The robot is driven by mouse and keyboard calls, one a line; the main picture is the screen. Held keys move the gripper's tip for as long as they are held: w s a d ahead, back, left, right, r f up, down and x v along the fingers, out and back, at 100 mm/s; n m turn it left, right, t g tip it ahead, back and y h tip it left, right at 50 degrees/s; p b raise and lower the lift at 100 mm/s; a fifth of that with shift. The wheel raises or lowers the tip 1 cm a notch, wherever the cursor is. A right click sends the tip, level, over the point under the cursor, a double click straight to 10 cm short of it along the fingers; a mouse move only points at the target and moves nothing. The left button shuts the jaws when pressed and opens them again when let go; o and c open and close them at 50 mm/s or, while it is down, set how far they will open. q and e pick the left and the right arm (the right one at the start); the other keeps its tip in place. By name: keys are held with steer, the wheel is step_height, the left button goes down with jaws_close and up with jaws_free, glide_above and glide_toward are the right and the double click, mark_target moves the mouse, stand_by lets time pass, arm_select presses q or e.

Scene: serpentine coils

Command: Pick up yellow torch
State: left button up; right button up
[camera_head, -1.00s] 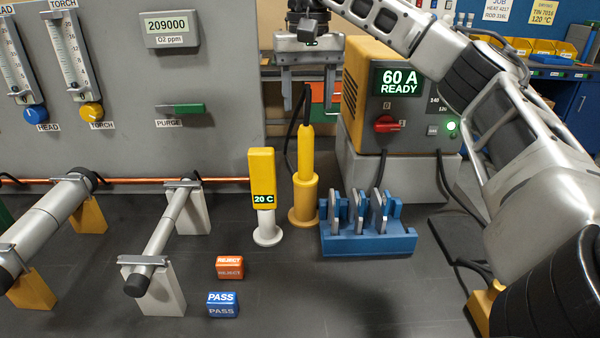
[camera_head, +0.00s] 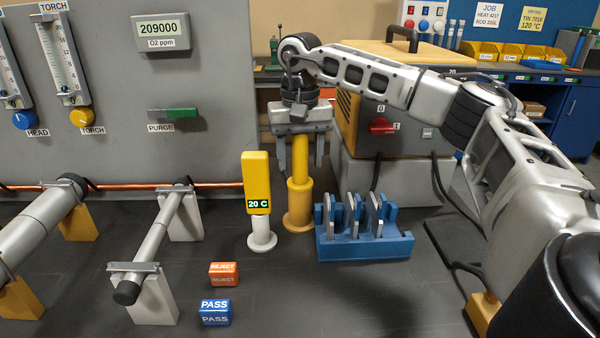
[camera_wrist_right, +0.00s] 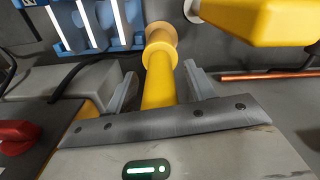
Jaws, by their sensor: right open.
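The yellow torch (camera_head: 300,172) stands upright in a yellow round holder (camera_head: 299,203) on the dark bench, left of the blue rack. My right gripper (camera_head: 301,164) points down over the torch, with one finger on each side of its upper part. The jaws are open, and the torch also shows between the two fingers in the right wrist view (camera_wrist_right: 158,85). Gaps show beside the torch there. The torch's top is hidden behind the gripper body. My left gripper is not in view.
A yellow gauge (camera_head: 257,184) reading 20 C stands close left of the torch. The blue rack (camera_head: 366,245) with grey plates is close right. The welding power box (camera_head: 385,132) is behind my right arm. REJECT (camera_head: 224,273) and PASS (camera_head: 215,312) blocks lie in front.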

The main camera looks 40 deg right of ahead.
jaws_close()
steer(key=shift+r, duration=0.1)
